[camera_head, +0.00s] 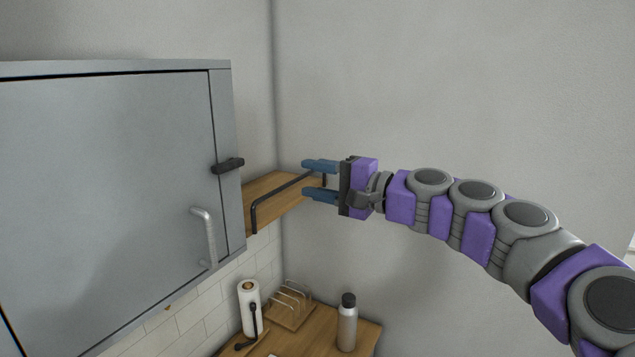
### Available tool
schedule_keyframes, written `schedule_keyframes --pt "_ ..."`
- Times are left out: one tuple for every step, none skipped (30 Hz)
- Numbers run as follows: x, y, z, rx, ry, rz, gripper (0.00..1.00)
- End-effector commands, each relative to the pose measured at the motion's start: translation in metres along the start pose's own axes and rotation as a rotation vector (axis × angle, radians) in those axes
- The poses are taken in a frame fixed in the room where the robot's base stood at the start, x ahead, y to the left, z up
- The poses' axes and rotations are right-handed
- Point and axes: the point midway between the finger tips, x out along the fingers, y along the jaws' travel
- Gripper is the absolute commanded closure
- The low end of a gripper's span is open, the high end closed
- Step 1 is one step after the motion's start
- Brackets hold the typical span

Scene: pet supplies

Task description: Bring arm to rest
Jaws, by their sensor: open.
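My gripper (320,181) is open, with its two blue fingers apart and pointing left. Nothing shows between the fingers. In the head camera view it appears in front of the right end of a small wooden shelf (262,188) with a dark rail; I cannot tell whether it touches the rail. My purple and grey arm stretches from the lower right corner to the middle of the view.
A grey wall cabinet (110,190) with a light handle (206,238) and a dark latch (228,165) fills the left. Below are a paper towel roll (249,306), a wooden rack (291,306) and a bottle (347,325) on a wooden counter (368,337). Bare wall lies above my arm.

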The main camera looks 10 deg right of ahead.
Motion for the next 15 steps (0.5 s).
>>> schedule_keyframes --pt "-0.001 0.000 0.000 0.000 0.000 0.000 0.55" --pt "-0.001 0.000 0.000 0.000 0.000 0.000 0.55" --pt "-0.002 0.000 0.000 0.000 0.000 0.000 0.55" --pt "-0.002 0.000 0.000 0.000 0.000 0.000 0.55" --pt "-0.002 0.000 0.000 0.000 0.000 -0.001 0.55" --pt "-0.002 0.000 0.000 0.000 0.000 -0.001 0.55" --pt "-0.002 0.000 0.000 0.000 0.000 0.000 0.55" --pt "-0.002 0.000 0.000 0.000 0.000 -0.001 0.55" --pt "-0.002 0.000 0.001 -0.002 -0.002 0.001 0.55" --pt "-0.001 0.001 0.003 -0.006 -0.005 0.004 0.55" --pt "-0.001 0.003 0.006 -0.013 -0.011 0.010 0.55" --pt "0.001 0.008 0.014 -0.027 -0.023 0.024 0.55" --pt "0.002 0.013 0.021 -0.043 -0.035 0.039 0.55" --pt "0.003 0.020 0.031 -0.062 -0.052 0.057 0.55" --pt "0.005 0.031 0.048 -0.094 -0.079 0.090 0.55"
